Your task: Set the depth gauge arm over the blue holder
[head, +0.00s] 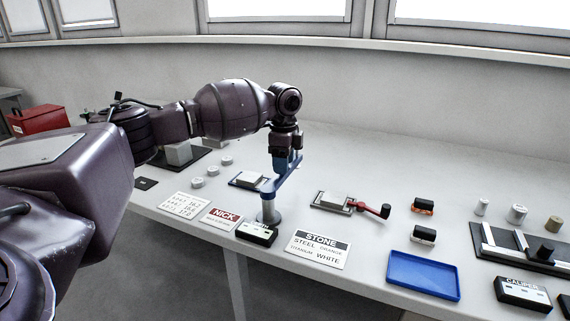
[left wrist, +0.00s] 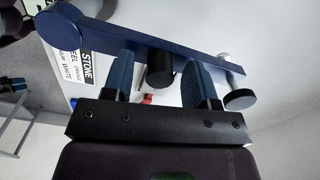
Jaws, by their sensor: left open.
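The depth gauge arm (head: 287,180) is a blue bar on a silver post (head: 268,211). My left gripper (head: 287,158) is at the arm's far end, pointing down. In the left wrist view the blue bar (left wrist: 135,42) crosses the picture. The open blue fingers (left wrist: 160,80) stand either side of a black knob (left wrist: 160,68), with gaps visible. A pale pin with a black disc (left wrist: 239,99) shows at the bar's right end.
Sign cards (head: 318,249) and a small black box (head: 257,234) lie near the front edge. A blue tray (head: 424,276) and a caliper fixture (head: 540,262) are further right.

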